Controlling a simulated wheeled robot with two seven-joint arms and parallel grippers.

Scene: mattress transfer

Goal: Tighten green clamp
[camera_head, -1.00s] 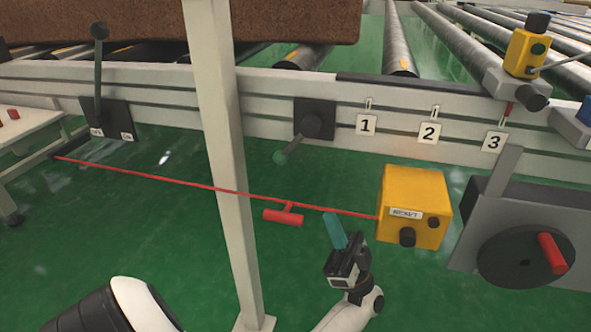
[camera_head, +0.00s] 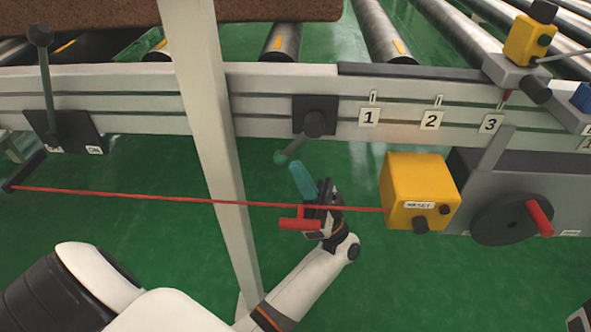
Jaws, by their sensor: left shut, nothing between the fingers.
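The green clamp (camera_head: 312,124) is a dark plate and round hub on the pale rail, left of label 1. Its short lever slants down and left to a green ball end (camera_head: 281,157). My left gripper (camera_head: 297,167) has teal fingers, shut and empty, pointing up and slightly left. Its fingertips appear just below and right of the green ball; I cannot tell whether they touch. The red cord and red T-handle (camera_head: 298,224) cross in front of the gripper body.
A red cord (camera_head: 120,195) runs to a yellow reset box (camera_head: 415,185). A pale post (camera_head: 205,130) stands left of the clamp. A crank wheel (camera_head: 505,218) with red handle is at right. A dark lever (camera_head: 45,85) stands at left. Rollers lie behind the rail.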

